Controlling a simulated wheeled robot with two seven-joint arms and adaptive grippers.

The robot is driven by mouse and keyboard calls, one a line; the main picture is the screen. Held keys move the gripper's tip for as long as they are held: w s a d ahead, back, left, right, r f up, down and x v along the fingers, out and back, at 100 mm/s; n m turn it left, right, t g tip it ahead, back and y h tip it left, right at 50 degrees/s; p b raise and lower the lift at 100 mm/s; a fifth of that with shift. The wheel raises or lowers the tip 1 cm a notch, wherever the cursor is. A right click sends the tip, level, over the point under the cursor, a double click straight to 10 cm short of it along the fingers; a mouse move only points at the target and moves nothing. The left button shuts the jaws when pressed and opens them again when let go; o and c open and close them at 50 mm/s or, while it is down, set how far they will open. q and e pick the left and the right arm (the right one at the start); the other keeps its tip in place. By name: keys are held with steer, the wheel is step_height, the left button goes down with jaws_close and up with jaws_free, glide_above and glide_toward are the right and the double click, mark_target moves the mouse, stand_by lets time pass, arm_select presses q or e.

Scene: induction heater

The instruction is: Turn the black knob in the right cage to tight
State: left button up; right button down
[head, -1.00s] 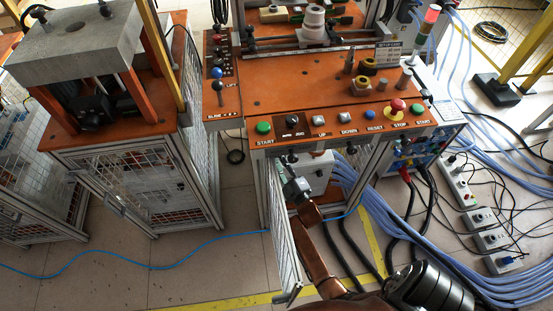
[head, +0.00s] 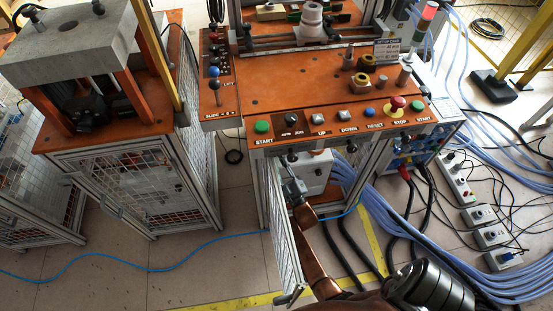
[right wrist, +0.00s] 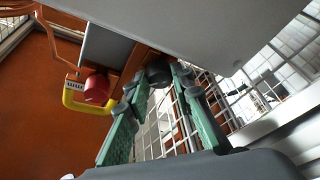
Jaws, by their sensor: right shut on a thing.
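The black knob (right wrist: 158,72) is between the fingertips of my right gripper (right wrist: 160,82) in the right wrist view, under a large grey surface. The gripper is shut on it, and its green-padded fingers partly hide it. The knob's setting cannot be read. In the head view my right gripper (head: 293,188) reaches inside the right cage, below the orange control panel (head: 330,135), beside a light grey box (head: 317,176). The knob cannot be made out there. My left gripper is not in view.
The cage's open mesh door (head: 285,250) stands left of my right arm. A red knob (right wrist: 97,88) with a yellow guard (right wrist: 72,97) is left of the fingers. Blue hoses (head: 400,235) and black cables run along the floor at right. A press stand (head: 70,50) is at left.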

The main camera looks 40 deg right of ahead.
steer(key=c, duration=1.7)
jaws_free()
steer(key=shift+r, duration=0.2)
step_height(320, 180, up, 10)
steer(key=shift+f, duration=0.2)
steer(key=shift+s, duration=0.1)
